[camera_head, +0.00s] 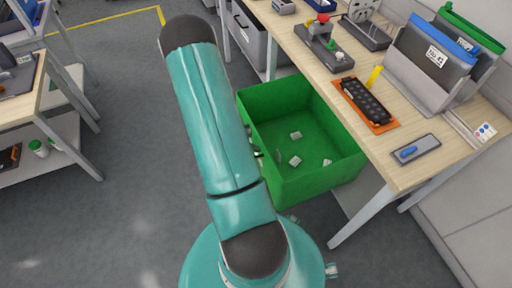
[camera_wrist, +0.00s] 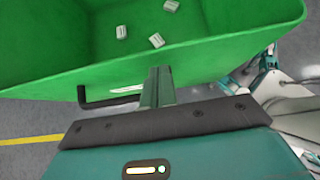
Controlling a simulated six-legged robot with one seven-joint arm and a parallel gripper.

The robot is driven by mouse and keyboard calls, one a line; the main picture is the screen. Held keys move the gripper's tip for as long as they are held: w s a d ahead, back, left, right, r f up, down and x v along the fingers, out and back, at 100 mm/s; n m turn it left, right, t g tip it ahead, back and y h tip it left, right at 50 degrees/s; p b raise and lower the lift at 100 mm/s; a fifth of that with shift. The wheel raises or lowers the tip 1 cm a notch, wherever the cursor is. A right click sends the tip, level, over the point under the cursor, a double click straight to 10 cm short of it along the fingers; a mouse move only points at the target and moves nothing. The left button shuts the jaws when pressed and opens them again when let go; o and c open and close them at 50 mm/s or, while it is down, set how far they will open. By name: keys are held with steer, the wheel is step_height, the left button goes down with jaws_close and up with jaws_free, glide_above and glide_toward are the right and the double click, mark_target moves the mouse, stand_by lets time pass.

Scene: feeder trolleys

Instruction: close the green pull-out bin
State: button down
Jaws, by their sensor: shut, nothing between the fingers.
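The green pull-out bin (camera_head: 318,186) stands out from under the wooden workbench, open at the top, with several small pale blocks on its floor. Its front wall and rim (camera_wrist: 225,50) show in the wrist view. A black bar handle (camera_wrist: 110,101) is on that wall, to the left of my fingers. My gripper (camera_wrist: 158,84) is shut and empty, its fingers pointing at the front wall. I cannot tell whether they touch it. In the head view my arm hides most of the gripper and the bin's front side.
The workbench (camera_head: 345,66) overhangs the bin's far side and carries an orange tray (camera_head: 381,125), a grey blue-handled plate (camera_head: 416,150) and file holders (camera_head: 420,85). A grey drawer (camera_head: 246,38) is behind the bin. Open floor (camera_head: 125,200) lies left of my arm; another trolley (camera_head: 75,130) stands far left.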

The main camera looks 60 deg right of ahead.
steer(key=shift+s+d, duration=0.2)
steer(key=shift+d, duration=0.1)
steer(key=s+d, duration=1.7)
steer(key=d, duration=0.2)
steer(key=shift+d, duration=0.15)
steer(key=shift+w, duration=0.1)
